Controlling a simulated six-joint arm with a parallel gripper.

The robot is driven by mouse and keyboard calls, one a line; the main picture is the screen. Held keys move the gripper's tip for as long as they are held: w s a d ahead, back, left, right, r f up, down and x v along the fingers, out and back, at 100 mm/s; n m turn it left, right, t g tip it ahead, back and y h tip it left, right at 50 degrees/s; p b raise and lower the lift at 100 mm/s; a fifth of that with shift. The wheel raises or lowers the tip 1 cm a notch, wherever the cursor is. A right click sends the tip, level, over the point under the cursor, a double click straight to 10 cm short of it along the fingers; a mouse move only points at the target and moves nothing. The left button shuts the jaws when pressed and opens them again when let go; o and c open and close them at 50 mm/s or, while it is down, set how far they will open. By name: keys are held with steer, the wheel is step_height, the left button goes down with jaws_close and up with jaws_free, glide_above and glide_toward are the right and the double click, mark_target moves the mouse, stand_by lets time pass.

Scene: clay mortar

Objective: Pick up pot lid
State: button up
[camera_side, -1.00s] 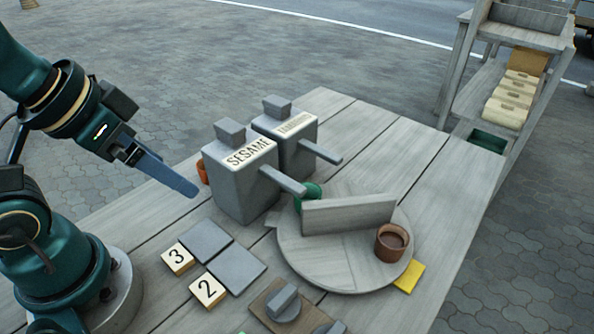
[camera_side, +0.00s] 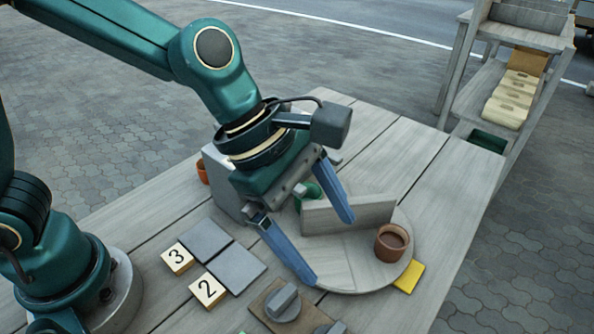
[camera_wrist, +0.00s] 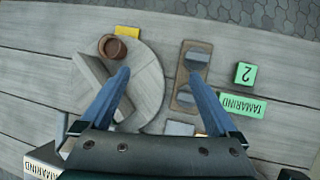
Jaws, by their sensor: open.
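I cannot make out with certainty which thing is the pot lid. A brown plate (camera_wrist: 181,100) carries two grey knob-like pieces; one knob (camera_side: 283,300) shows near the front of the table in the side view. My gripper (camera_side: 331,253) is open and empty, its two blue fingers spread and pointing down over the round wooden board (camera_side: 335,276).
A brown cup (camera_side: 391,243) and an upright grey divider (camera_side: 372,213) stand on the round board. A yellow piece (camera_side: 409,277) lies at its edge. Grey tiles (camera_side: 235,268) and number tiles (camera_side: 208,290) lie to the left. The table's right side is clear.

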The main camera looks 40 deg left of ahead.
mark_target(338, 327)
steer(key=s+d+f, duration=0.1)
steer(key=f, duration=0.1)
steer(key=s+d+f+g, duration=0.1)
steer(key=s+d+f, duration=0.1)
steer(key=s+d+f+g, duration=0.1)
steer(key=s+f, duration=0.1)
steer(key=shift+d+f+m+y, duration=0.15)
steer(key=shift+f+m+y, duration=0.2)
steer(key=shift+m+y, duration=0.05)
steer(key=shift+x, duration=2.2)
steer(key=shift+w, duration=0.1)
steer(key=c, duration=1.4)
